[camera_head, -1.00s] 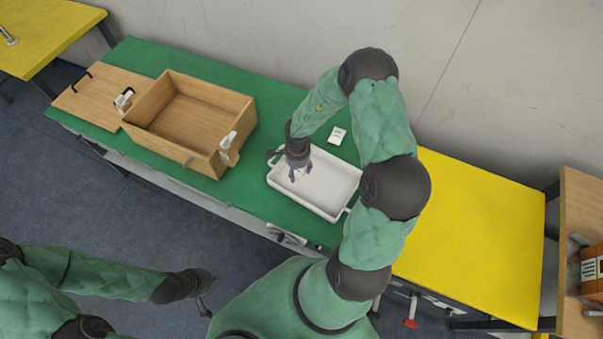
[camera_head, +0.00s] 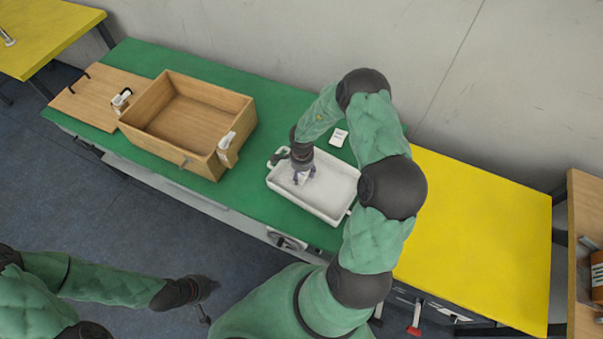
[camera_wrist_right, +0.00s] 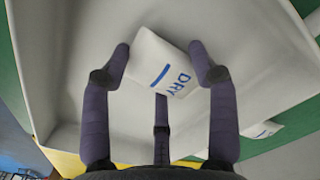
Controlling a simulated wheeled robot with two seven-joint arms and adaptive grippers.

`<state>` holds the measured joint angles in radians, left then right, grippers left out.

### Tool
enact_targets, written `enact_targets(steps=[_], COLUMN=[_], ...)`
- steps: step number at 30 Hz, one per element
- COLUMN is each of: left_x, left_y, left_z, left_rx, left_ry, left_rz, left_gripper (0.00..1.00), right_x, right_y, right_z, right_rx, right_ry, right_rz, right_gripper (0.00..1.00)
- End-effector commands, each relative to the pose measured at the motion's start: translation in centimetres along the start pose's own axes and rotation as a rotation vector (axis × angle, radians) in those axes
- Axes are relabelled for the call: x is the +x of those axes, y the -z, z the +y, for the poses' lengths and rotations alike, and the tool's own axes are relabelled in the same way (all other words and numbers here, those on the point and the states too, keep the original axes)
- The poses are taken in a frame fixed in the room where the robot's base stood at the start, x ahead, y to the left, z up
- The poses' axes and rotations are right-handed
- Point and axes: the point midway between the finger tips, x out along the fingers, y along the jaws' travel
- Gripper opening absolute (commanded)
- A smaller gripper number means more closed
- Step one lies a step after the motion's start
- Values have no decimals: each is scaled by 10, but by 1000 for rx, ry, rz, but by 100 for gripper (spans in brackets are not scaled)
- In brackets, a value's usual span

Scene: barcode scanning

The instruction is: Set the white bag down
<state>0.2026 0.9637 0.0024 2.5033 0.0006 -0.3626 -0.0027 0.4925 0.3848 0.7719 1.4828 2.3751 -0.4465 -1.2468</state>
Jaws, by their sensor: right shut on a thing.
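The white bag (camera_wrist_right: 162,62), marked with a blue line and the word DRY, is between the fingertips of my right gripper (camera_wrist_right: 166,65) in the right wrist view. In the head view my right gripper (camera_head: 302,179) points down inside the white tray (camera_head: 335,190), near its left end, and mostly hides the bag. My right gripper is shut on the bag; whether the bag touches the tray floor is unclear. My left gripper (camera_head: 203,316) is low at the left, away from the table; its jaws are too small to read.
Another small white packet (camera_head: 339,137) lies on the green table (camera_head: 270,110) behind the tray. An open wooden box (camera_head: 190,118) stands left of the tray, with a wooden board (camera_head: 85,102) beyond it. A yellow table (camera_head: 470,235) is at right.

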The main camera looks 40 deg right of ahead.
Motion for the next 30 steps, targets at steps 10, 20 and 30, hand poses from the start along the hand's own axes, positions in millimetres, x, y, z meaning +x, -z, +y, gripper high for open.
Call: enact_targets(steps=[10,20,30], left_x=[-1,0,-28], left_y=[0,0,-1], left_z=[0,0,10], left_rx=[0,0,0], left_ry=[0,0,0], left_rz=[0,0,0], left_gripper=[0,0,0], right_x=[3,-2,-68], right_y=[0,0,0], right_z=[0,0,0], right_rx=[0,0,-1], right_ry=[0,0,1], right_rz=[0,0,1], right_gripper=[83,83,83])
